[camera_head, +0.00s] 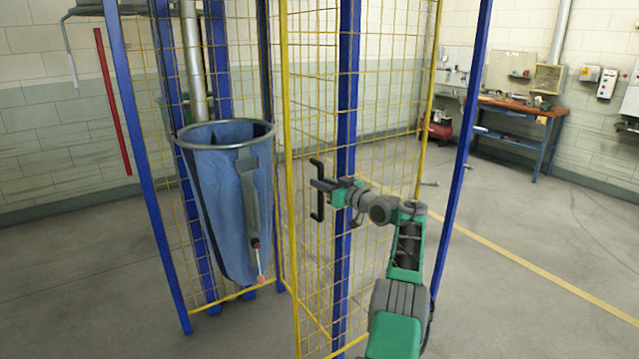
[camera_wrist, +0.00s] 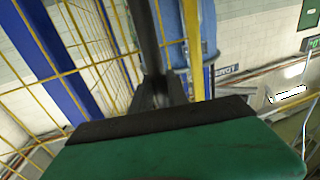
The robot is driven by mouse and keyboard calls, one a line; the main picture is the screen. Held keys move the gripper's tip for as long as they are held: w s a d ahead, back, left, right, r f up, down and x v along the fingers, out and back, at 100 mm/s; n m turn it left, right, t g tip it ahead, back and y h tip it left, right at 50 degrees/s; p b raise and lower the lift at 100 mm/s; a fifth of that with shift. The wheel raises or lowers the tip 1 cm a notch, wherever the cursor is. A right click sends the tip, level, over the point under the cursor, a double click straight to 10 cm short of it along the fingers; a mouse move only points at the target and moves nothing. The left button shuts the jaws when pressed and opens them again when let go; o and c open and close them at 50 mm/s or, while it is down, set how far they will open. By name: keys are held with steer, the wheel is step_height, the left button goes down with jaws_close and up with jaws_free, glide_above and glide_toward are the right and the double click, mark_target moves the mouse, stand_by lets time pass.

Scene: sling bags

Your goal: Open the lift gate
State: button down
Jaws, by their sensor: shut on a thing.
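The lift gate (camera_head: 291,245) is a yellow-framed mesh panel. It stands at an angle beside the blue-posted cage, and looks at least partly open, though the mesh layers overlap. My gripper (camera_head: 324,187) is shut on the black gate handle (camera_head: 318,207), on the right face of the mesh. In the wrist view the dark handle bar (camera_wrist: 146,40) rises from behind the green gripper body, and the yellow gate frame (camera_wrist: 193,45) is close by.
A blue sling bag (camera_head: 228,200) with a metal rim hangs left of the gate. Blue posts (camera_head: 145,170) stand at the left and right (camera_head: 462,150). A workbench (camera_head: 525,110) is at the back right.

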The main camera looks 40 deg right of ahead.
steer(key=c, duration=1.3)
jaws_free()
steer(key=shift+w+a, duration=0.1)
steer(key=shift+a, duration=0.1)
steer(key=s+b, duration=0.3)
steer(key=s, duration=0.4)
steer(key=shift+s+d, duration=0.35)
steer(key=shift+s, duration=0.05)
